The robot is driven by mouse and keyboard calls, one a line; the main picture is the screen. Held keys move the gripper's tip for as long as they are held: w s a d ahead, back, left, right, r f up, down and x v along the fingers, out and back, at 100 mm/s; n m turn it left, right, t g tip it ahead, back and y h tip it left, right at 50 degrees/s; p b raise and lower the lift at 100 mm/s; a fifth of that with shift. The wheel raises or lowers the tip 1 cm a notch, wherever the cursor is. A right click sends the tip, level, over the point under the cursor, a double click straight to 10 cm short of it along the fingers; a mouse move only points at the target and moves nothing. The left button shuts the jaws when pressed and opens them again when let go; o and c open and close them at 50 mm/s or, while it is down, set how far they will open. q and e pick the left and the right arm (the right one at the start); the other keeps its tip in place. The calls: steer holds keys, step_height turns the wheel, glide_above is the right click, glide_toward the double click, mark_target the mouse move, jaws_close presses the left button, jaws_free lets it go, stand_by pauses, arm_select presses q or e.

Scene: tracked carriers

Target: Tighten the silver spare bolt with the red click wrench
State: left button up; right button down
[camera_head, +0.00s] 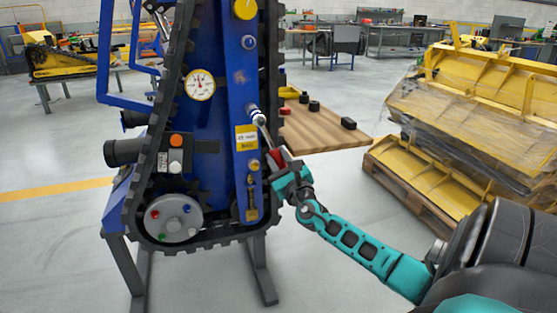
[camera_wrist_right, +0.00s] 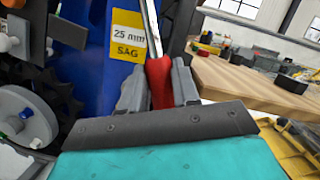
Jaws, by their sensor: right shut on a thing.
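My right gripper (camera_head: 284,170) is shut on the red handle of the click wrench (camera_head: 274,158); the wrist view shows the red grip (camera_wrist_right: 160,82) between the two grey fingers. The wrench's silver shaft runs up and slightly left along the blue side plate. Its head end is at the silver bolt (camera_head: 254,110) above the yellow "25 mm SAG" label (camera_head: 246,138). I cannot tell whether the head is seated on the bolt or just beside it. Another bolt (camera_head: 254,165) shows below the label. My left gripper is not in view.
The blue tracked carrier (camera_head: 222,100) stands upright on a dark stand. A wooden table (camera_head: 310,130) with small black parts is close behind my right gripper. Stacked yellow frames (camera_head: 450,110) stand on a pallet at right. The floor between is clear.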

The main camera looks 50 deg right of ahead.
steer(key=shift+w+r, duration=0.15)
steer(key=shift+r, duration=0.05)
stand_by(0.5)
steer(key=shift+w+d, duration=0.2)
steer(key=shift+w, duration=0.05)
steer(key=shift+r, duration=0.15)
stand_by(0.4)
steer(key=c, duration=1.3)
jaws_free()
jaws_close()
